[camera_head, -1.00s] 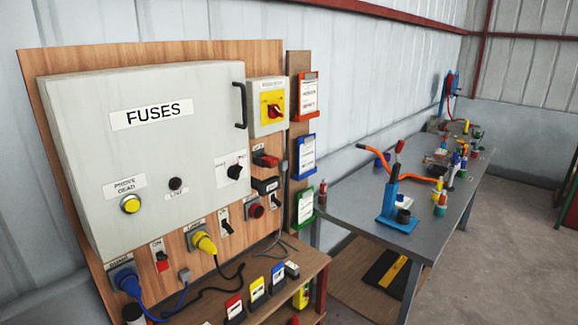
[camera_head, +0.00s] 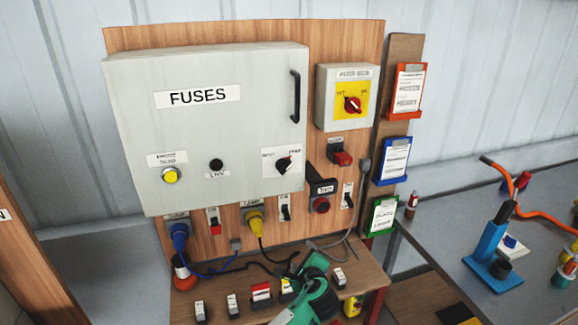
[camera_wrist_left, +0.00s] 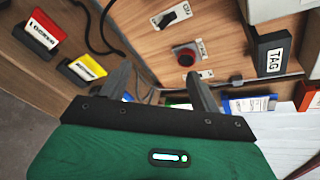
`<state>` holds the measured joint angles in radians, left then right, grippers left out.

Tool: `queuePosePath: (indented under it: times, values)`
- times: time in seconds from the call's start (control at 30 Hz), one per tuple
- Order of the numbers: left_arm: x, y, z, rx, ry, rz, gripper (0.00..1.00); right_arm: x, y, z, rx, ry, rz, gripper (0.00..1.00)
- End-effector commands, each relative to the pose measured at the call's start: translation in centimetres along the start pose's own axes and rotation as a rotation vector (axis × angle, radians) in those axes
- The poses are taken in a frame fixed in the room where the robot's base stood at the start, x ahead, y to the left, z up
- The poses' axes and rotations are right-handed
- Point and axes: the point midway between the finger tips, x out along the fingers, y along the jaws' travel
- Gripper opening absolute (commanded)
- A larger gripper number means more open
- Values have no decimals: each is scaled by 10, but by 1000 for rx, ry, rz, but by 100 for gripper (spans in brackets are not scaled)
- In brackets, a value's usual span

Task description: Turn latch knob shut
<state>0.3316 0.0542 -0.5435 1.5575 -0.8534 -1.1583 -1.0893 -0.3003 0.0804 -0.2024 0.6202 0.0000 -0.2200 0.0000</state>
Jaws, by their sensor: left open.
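The latch knob (camera_head: 284,164) is a small black knob on a white plate at the lower right of the grey FUSES box (camera_head: 230,120). Its label is too blurred to read, and the box door looks closed. My left gripper (camera_head: 312,268) is green and low in the head view, below and right of the knob, apart from it. In the left wrist view its two grey fingers (camera_wrist_left: 157,78) are spread with nothing between them. They face the wooden board near a red round button (camera_wrist_left: 187,53). The knob does not clearly show there. My right gripper is not in view.
A black TAG box (camera_head: 322,187) sticks out from the board right of the knob. Plugs and cables hang below. Small labelled blocks stand on the shelf (camera_head: 365,278).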

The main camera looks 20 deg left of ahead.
Motion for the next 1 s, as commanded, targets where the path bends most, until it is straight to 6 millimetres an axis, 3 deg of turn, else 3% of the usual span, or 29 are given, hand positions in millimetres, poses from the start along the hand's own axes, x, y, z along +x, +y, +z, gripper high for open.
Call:
queuePosePath:
  times: [0.03,0.1,0.2,0.3,0.43,0.57,1.0]
  values:
    - [-18,-48,29,27,-66,-58,64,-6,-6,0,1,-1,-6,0]
    - [-41,-91,62,65,-150,-105,64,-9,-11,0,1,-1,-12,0]
    - [-70,-131,96,96,-243,-145,64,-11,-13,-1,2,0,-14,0]
    - [-88,-151,117,109,-298,-161,64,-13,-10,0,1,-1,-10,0]
    - [-90,-160,128,118,-323,-166,64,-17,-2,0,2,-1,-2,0]
    - [-74,-165,135,119,-325,-165,64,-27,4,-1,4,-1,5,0]
    - [10,-180,162,119,-321,-163,64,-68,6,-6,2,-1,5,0]
